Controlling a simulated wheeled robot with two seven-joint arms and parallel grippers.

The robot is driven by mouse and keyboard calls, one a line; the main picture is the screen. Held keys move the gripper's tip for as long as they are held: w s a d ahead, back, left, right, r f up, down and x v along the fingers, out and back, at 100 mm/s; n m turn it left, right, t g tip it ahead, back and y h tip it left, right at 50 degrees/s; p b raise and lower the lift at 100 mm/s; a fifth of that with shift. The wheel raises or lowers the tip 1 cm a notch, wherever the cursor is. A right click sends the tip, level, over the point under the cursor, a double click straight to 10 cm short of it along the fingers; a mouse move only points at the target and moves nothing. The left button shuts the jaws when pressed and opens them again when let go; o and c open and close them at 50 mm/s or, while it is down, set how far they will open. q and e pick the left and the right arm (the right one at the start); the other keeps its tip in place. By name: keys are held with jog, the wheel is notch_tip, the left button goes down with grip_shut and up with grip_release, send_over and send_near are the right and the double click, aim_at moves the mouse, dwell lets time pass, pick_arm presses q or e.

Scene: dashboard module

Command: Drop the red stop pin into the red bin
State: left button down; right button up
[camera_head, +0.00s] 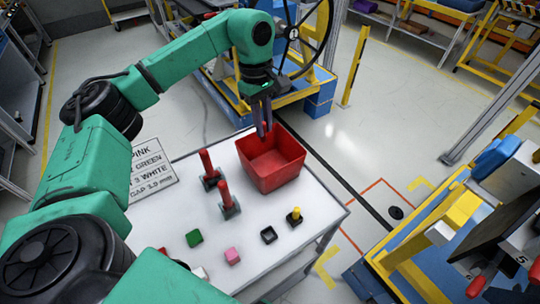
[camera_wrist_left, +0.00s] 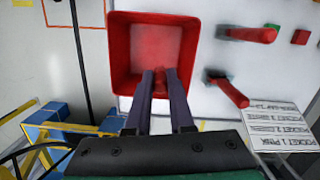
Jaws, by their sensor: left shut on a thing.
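My left gripper (camera_head: 265,130) is over the back edge of the red bin (camera_head: 272,180), fingers pointing down. It is shut on the red stop pin, which shows as a small red piece between the fingertips in the left wrist view (camera_wrist_left: 160,82). Most of the pin is hidden by the fingers. The open red bin also shows in the wrist view (camera_wrist_left: 117,55), just beyond the fingertips, and its visible floor looks empty. The bin stands at the back right of the white table (camera_head: 200,222). My right gripper is not in view.
Two red upright handles (camera_head: 207,164) (camera_head: 225,195) on dark bases stand left of the bin. Green (camera_head: 194,238), pink (camera_head: 232,256), black (camera_head: 268,235) and yellow-topped (camera_head: 294,216) pieces lie in front. A printed sign (camera_head: 150,172) is at the left.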

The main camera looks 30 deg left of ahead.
aim_at(264, 142)
pick_arm(q)
notch_tip(264, 142, down, 5)
jog(key=b, duration=0.3)
jog(key=shift+f, duration=0.1)
jog(key=shift+s, duration=0.1)
jog(key=c, duration=0.8)
grip_release()
jog(key=shift+d+r, duration=0.1)
jog(key=shift+r, duration=0.1)
jog(key=shift+o, duration=0.5)
jog(key=shift+f, duration=0.1)
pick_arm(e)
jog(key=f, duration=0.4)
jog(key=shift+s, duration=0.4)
